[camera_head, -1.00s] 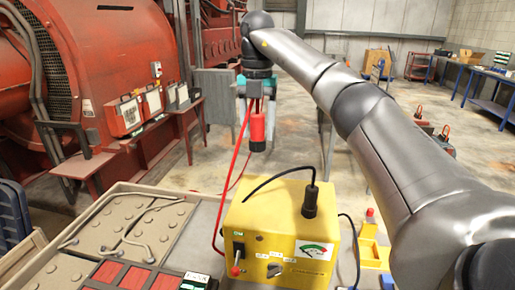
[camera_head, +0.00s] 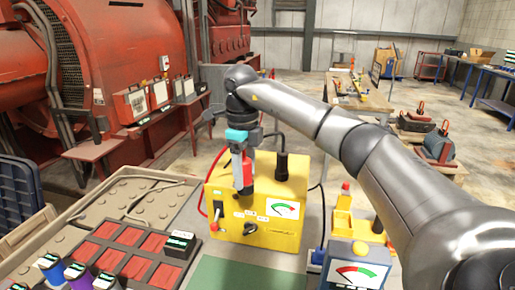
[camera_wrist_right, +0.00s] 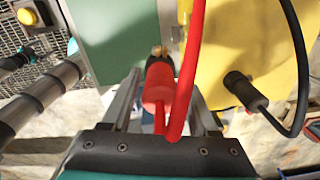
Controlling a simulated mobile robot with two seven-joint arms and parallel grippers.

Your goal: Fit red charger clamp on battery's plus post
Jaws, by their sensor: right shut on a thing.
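My right gripper (camera_head: 243,155) is shut on the red charger clamp (camera_head: 243,176), which hangs upright in front of the yellow charger's face in the head view. In the right wrist view the clamp (camera_wrist_right: 157,85) sits between my two fingers, its metal tip pointing away over the green surface. A red cable (camera_wrist_right: 183,90) runs back from it. The yellow charger (camera_head: 285,198) has a dial and a black plug on top. At left are beige battery blocks (camera_head: 128,198) with round caps and grey links; I cannot tell a plus post. My left gripper is out of view.
A green mat (camera_head: 235,275) lies in front of the charger. A blue-grey meter box (camera_head: 357,268) and a yellow holder (camera_head: 352,224) stand at right.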

